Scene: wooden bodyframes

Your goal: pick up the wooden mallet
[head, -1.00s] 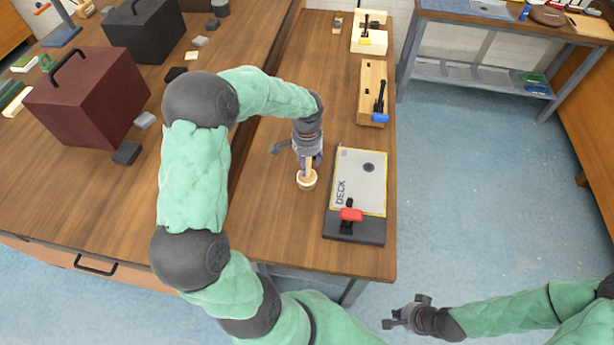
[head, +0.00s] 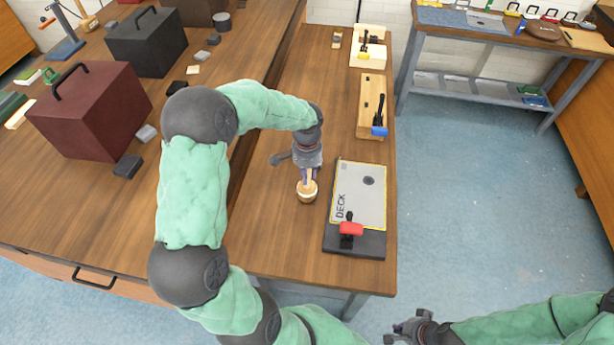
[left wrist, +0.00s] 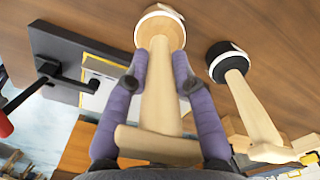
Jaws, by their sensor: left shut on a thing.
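The wooden mallet is pale wood with a round, light-ringed end (head: 307,192), which shows below my left gripper (head: 309,174) over the narrow bench. In the left wrist view the mallet (left wrist: 160,95) lies between the two purple fingers of my left gripper (left wrist: 158,75), which is shut on its handle. A wider wooden crosspiece is at the near end of the handle. I cannot tell whether the round end touches the bench. My right gripper (head: 408,328) is at the bottom of the head view, away from the bench and partly cut off.
A similar wooden piece with a black, white-ringed end (left wrist: 240,95) stands close beside the mallet. The DECK board (head: 360,195) with a red-handled clamp (head: 350,229) lies to the right. Wooden clamp blocks (head: 371,105) sit farther back. Dark red box (head: 90,108) at left.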

